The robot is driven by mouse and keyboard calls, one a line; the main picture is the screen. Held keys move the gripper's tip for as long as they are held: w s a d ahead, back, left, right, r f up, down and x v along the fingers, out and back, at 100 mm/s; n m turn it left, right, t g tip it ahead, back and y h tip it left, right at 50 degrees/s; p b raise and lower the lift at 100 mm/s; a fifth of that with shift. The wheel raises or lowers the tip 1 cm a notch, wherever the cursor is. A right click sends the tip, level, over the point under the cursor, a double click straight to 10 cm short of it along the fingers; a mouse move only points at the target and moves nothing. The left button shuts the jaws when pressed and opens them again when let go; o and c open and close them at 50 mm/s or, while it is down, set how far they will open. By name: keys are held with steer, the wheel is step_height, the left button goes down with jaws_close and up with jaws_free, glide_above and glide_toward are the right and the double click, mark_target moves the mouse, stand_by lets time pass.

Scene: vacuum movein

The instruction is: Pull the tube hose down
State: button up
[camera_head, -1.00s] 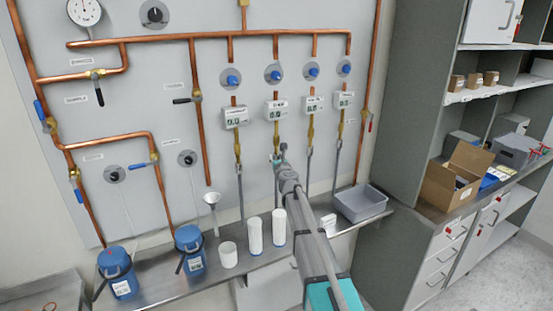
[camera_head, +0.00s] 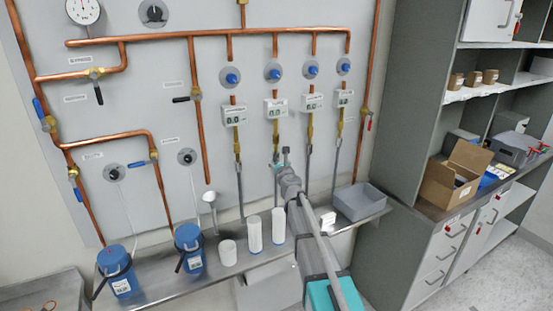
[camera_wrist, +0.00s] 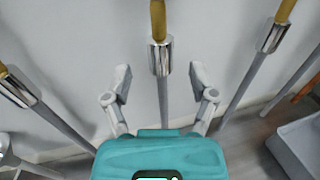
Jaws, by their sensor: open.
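Grey tube hoses hang from brass fittings on the copper manifold. In the wrist view the middle hose (camera_wrist: 162,98) runs down from a silver collar (camera_wrist: 160,57) between the two fingers of my gripper (camera_wrist: 160,84). The fingers are open on either side of the hose and do not appear to touch it. Another hose (camera_wrist: 245,92) hangs to the right and one (camera_wrist: 62,125) to the left.
A steel shelf (camera_head: 155,284) under the panel (camera_head: 135,105) holds blue flasks (camera_head: 188,248), white cylinders (camera_head: 254,235) and a grey bin (camera_head: 360,202). The bin also shows at the right of the wrist view (camera_wrist: 297,145). A grey cabinet (camera_head: 405,110) stands at the right.

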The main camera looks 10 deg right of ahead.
steer(key=s, duration=0.7)
steer(key=shift+s+d, duration=0.2)
steer(key=shift+s, duration=0.2)
steer(key=s+a+f+n+g+y, duration=0.3)
steer(key=s+a+f+n+g, duration=0.3)
steer(key=n, duration=0.6)
steer(key=s+a+f+n+g+y, duration=0.3)
steer(key=s+f+n, duration=0.1)
steer(key=s+n, duration=0.6)
steer(key=s+d+f+n+g+h, duration=0.3)
steer(key=s+n, duration=0.3)
steer(key=s, duration=0.2)
steer(key=s+d+f+n+g+h, duration=0.4)
steer(key=s+d+f+n+g, duration=0.1)
steer(key=s, duration=0.4)
steer(key=shift+s+d+f+n+g, duration=0.3)
steer(key=shift+n+g, duration=0.2)
steer(key=shift+n, duration=0.7)
